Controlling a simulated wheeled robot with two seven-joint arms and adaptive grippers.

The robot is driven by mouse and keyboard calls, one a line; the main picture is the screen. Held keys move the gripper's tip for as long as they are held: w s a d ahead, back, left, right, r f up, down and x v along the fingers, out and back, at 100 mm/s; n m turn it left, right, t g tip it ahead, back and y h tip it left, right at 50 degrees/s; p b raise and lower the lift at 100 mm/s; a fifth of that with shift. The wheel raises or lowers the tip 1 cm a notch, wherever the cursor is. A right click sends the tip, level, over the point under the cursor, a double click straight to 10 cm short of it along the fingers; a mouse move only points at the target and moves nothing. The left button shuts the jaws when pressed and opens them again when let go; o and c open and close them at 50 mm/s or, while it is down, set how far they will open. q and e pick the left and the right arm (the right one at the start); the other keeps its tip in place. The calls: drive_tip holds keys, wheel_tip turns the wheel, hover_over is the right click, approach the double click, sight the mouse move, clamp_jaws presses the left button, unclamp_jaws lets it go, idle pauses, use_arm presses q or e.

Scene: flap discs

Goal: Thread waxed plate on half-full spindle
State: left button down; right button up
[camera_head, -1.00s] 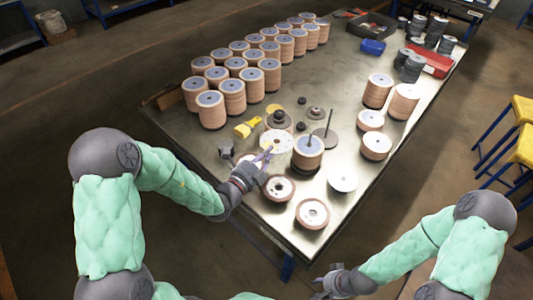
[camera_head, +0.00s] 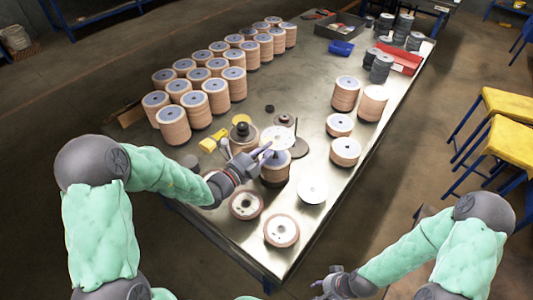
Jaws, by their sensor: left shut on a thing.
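My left gripper (camera_head: 262,152) is shut on the edge of a pale round plate (camera_head: 277,135) with small holes. The plate appears above a half-full spindle with a short tan stack (camera_head: 274,171) in the head view. The plate and gripper hide the top of that stack and its rod, so I cannot tell whether the rod is in the plate's hole. A spindle with a bare upright rod (camera_head: 295,126) on a dark base stands just right of the plate. My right gripper (camera_head: 327,284) is empty and looks open, off the table at the bottom.
Rows of full tan stacks (camera_head: 214,95) fill the table's back left. More stacks (camera_head: 346,93) stand at right. Loose discs (camera_head: 282,230) and a white disc (camera_head: 312,190) lie near the front edge. A yellow object (camera_head: 211,143) is left of the plate. A red tray (camera_head: 404,61) is at the back right.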

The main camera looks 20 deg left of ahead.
sight(275, 155)
use_arm(q)
drive_tip(key=shift+w+a+r+h, duration=0.15)
drive_tip(key=shift+w+r+h, duration=0.15)
drive_tip(key=shift+r, duration=0.1)
drive_tip(key=f+b, duration=0.1)
drive_tip(key=a+f+m+g+h+b, duration=0.1)
drive_tip(key=b, duration=0.1)
drive_tip(key=f+m+h+b, duration=0.1)
drive_tip(key=shift+w+a+f+b, duration=0.25)
drive_tip(key=shift+f+b, duration=0.1)
drive_tip(key=shift+f, duration=0.05)
idle(0.3)
drive_tip(key=shift+f, duration=1.5)
idle(0.7)
drive_tip(key=shift+f+b, duration=0.15)
drive_tip(key=shift+b, duration=0.15)
drive_tip(key=shift+f+b, duration=0.5)
drive_tip(key=shift+f, duration=0.85)
drive_tip(key=c, duration=1.3)
unclamp_jaws()
drive_tip(key=shift+g, duration=0.3)
